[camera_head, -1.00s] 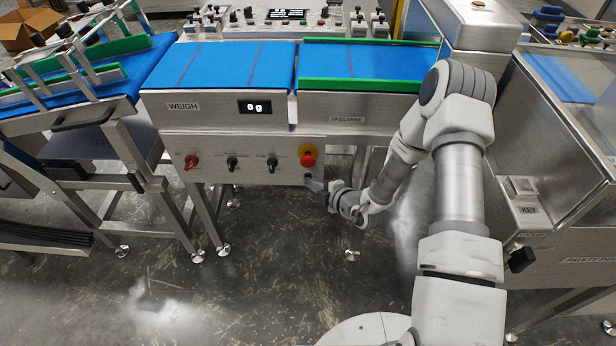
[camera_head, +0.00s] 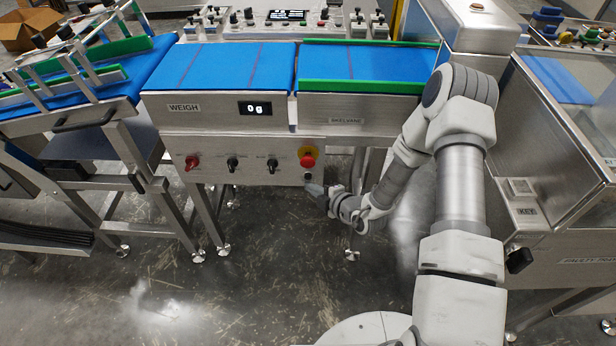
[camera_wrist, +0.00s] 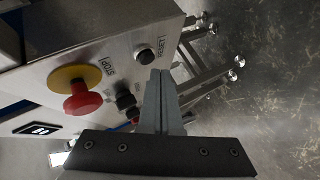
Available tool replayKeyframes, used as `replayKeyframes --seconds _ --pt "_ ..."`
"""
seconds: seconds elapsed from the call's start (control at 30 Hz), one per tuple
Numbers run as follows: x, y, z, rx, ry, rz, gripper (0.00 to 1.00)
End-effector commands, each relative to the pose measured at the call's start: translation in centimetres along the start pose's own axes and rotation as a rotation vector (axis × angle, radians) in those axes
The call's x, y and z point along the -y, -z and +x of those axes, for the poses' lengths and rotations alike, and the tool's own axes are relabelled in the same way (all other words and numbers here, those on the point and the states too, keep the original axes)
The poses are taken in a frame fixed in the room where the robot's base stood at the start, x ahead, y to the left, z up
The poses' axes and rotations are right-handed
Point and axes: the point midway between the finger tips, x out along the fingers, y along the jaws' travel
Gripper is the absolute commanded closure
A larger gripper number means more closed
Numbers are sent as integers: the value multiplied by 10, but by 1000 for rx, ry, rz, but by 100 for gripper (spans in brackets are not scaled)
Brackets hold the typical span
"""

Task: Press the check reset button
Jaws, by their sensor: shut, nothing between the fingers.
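In the head view the button (camera_head: 308,176) is just below the red stop knob. My gripper (camera_wrist: 162,76) is shut and empty, its fingertips just beside and below the button in the wrist view. I cannot tell whether they touch the panel. In the head view my gripper (camera_head: 309,188) is at the panel's lower right corner, just below the button.
A red stop knob (camera_wrist: 82,98) on a yellow disc (camera_wrist: 76,77) sticks out close to the button. A black selector (camera_wrist: 125,101) is near my fingers. The panel hangs under the weigh conveyor (camera_head: 235,66). Open floor (camera_head: 270,270) lies in front.

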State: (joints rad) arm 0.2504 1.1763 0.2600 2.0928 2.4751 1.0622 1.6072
Motion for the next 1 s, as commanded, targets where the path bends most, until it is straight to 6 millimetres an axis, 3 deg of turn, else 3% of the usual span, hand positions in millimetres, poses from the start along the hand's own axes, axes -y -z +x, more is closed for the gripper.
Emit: replayKeyframes --seconds 0.23,0.7,1.0 --pt "2 2 -2 -1 1 1 100" --pt "24 24 -32 0 1 2 100" --pt "25 25 -35 0 -1 0 100"
